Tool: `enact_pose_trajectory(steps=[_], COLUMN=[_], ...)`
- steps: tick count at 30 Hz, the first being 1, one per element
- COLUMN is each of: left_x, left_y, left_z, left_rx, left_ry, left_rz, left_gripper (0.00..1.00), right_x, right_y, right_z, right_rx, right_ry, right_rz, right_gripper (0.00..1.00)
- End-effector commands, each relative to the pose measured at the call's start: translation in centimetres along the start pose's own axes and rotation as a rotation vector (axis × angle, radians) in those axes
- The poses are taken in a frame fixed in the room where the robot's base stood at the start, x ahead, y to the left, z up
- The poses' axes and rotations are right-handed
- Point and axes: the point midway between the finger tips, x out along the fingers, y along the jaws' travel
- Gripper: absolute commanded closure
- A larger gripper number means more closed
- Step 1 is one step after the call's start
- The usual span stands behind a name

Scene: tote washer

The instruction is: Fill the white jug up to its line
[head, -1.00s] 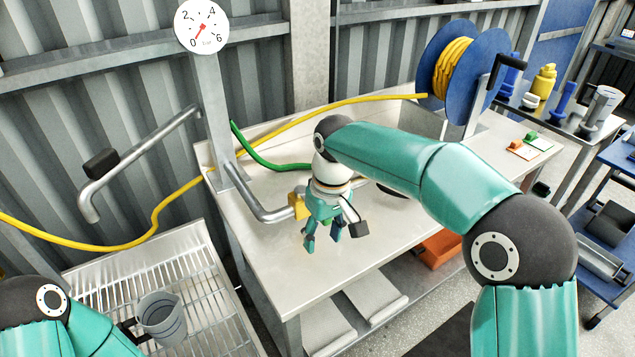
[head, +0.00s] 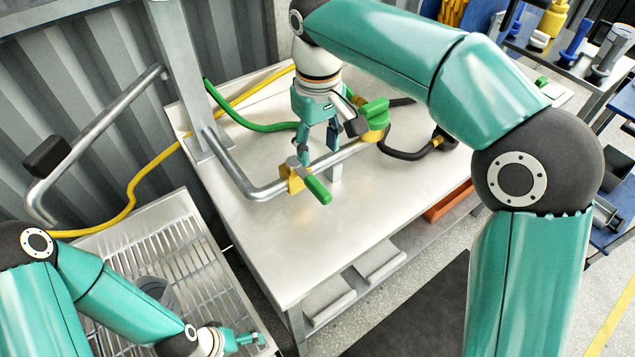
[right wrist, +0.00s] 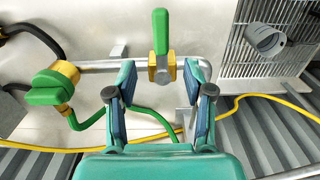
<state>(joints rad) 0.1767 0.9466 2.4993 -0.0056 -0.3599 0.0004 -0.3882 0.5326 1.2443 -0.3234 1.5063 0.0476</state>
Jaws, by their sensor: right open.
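The light grey-white jug (head: 150,288) stands on the slatted rack at left, partly hidden behind my left arm. It also shows in the right wrist view (right wrist: 266,40); its fill line and water level cannot be made out. A yellow valve with a green lever (head: 318,190) sits on the metal pipe, its lever across the pipe. In the right wrist view this valve (right wrist: 161,68) lies ahead between my fingers, not gripped. My right gripper (head: 316,140) is open and empty, above the bench by the pipe. My left gripper (head: 245,340) is low over the rack, right of the jug; its jaws are unclear.
A second green-handled yellow valve (head: 375,118) sits farther right, with a black hose (head: 410,153) near it. A green hose (head: 250,123) and a yellow hose (head: 135,190) run behind. A bent pipe with a black grip (head: 47,157) rises left of the rack. The bench front (head: 300,255) is clear.

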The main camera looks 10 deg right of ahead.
Motion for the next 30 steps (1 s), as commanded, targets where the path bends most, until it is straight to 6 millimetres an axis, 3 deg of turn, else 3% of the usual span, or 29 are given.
enact_pose_trajectory(steps=[6, 15, 28, 30], left_x=[0.4, 0.4, 0.4, 0.4], left_y=[-0.2, -0.1, -0.1, -0.1], left_z=[0.0, 0.0, 0.0, 0.0], left_rx=[0.0, 0.0, 0.0, 0.0], left_ry=[0.001, 0.001, 0.001, 0.001], left_rz=[0.0, 0.0, 0.0, 0.0], left_gripper=[0.09, 0.09, 0.09, 0.09], right_x=[5.0, 9.6, 10.6, 10.6], right_y=[-0.1, -0.2, -0.2, -0.2], right_z=[0.0, -0.1, -0.2, -0.2], right_rx=[-0.003, -0.005, -0.006, -0.006], right_ry=[-0.004, -0.002, 0.001, 0.001], right_rz=[0.0, 0.0, 0.0, 0.0], right_gripper=[0.48, 0.48, 0.48, 0.58])
